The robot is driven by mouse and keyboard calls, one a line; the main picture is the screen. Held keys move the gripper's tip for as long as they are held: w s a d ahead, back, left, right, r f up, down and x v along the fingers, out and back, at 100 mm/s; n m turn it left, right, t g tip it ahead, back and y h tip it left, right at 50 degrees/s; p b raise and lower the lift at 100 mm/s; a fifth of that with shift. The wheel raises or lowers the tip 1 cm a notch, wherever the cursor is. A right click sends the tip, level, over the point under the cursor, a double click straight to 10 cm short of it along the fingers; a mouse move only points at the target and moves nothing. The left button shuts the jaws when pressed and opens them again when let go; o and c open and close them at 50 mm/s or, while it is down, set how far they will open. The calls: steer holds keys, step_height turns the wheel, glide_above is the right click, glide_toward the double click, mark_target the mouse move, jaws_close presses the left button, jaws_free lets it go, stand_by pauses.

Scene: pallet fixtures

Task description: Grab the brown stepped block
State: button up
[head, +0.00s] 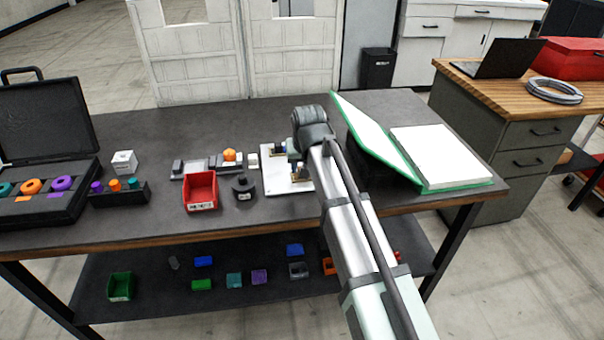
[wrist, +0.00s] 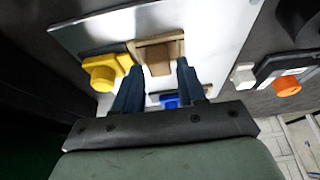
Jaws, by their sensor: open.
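The brown stepped block (wrist: 158,59) lies on a white plate (wrist: 215,30), which also shows in the head view (head: 287,186). In the wrist view, a narrower step shows in front of its wider tan part. My gripper (wrist: 159,66) is open, with its two dark fingers apart on the left and right of the block's near part. I see no clear contact, and cannot tell the exact height of the fingertips. In the head view my arm covers much of the plate and the gripper is mostly hidden.
On the plate, a yellow piece (wrist: 102,73) sits left of the block and a blue piece (wrist: 170,101) shows between my fingers. A grey fixture with an orange knob (wrist: 286,86) lies right. A red bin (head: 200,192) and green-edged binder (head: 440,157) flank the plate.

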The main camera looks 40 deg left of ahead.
steer(key=shift+w+a+f, duration=0.15)
steer(key=shift+f, duration=0.3)
jaws_close()
steer(key=shift+r, duration=0.1)
